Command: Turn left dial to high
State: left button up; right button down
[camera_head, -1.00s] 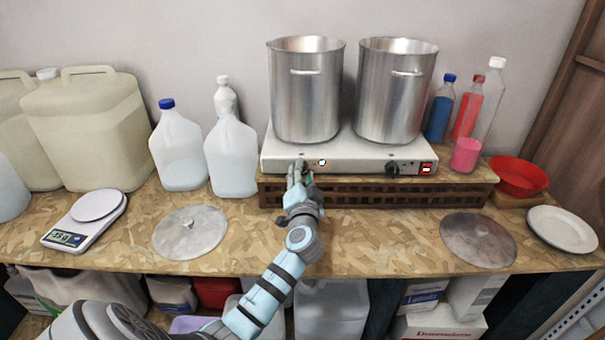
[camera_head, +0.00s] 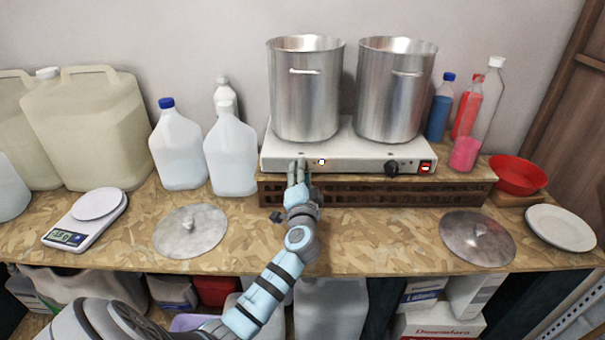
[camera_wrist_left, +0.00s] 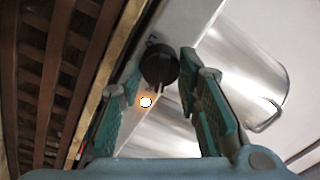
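The left dial (camera_wrist_left: 160,64) is a dark round knob on the front panel of the white double hot plate (camera_head: 350,166). In the head view it is hidden behind my left gripper (camera_head: 297,164). In the left wrist view the left gripper (camera_wrist_left: 160,62) has its teal fingers apart, with the dial between and just beyond their tips. I cannot tell whether either finger touches it. The dial's exact setting is not readable. The lit white indicator (camera_head: 321,161) is just right of the gripper. The right dial (camera_head: 391,168) stands free. My right gripper is not in view.
Two steel pots (camera_head: 306,90) (camera_head: 396,92) stand on the hot plate. A brown perforated block (camera_head: 370,192) supports it below the dials. White jugs (camera_head: 231,155) stand to the left. A round lid (camera_head: 190,231) lies on the bench; the bench front centre is clear.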

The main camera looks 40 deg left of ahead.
pick_arm(q)
jog(key=o, duration=0.4)
jog(key=shift+c, duration=0.2)
jog(key=v, duration=1.2)
jog(key=shift+f, duration=0.1)
